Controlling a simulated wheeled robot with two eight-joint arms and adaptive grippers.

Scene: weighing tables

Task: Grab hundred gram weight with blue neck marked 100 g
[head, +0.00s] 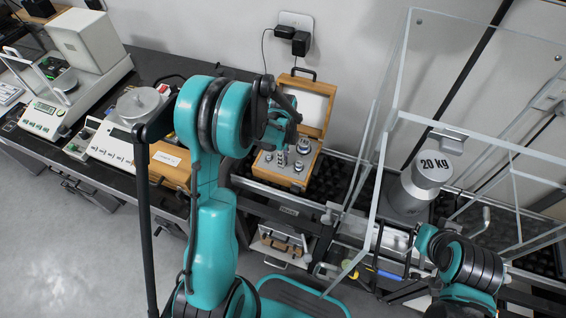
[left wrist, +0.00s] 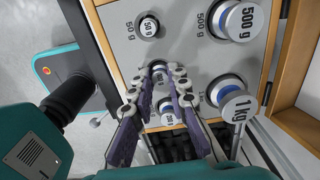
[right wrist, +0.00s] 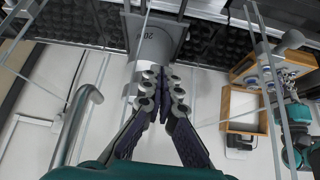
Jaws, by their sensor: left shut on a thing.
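The wooden weight case (head: 317,128) stands open in the head view, several metal weights in its grey panel (left wrist: 180,48). My left gripper (left wrist: 164,73) reaches down into the case. Its fingers are shut around a small weight (left wrist: 158,66), whose label I cannot read, partly hidden by the fingertips; I cannot tell if it is clear of its hole. In the left wrist view, a blue-necked weight (left wrist: 167,107) shows between the fingers, its label partly hidden. My right gripper (right wrist: 164,82) has its fingers together, with nothing seen in them, away from the case.
Near the left gripper stand the 50 g (left wrist: 148,27), 500 g (left wrist: 240,22) and 1 kg (left wrist: 236,104) weights. A 20 kg weight (head: 414,188) stands inside a clear-walled enclosure to the right. Balances (head: 112,140) stand on the dark table at left.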

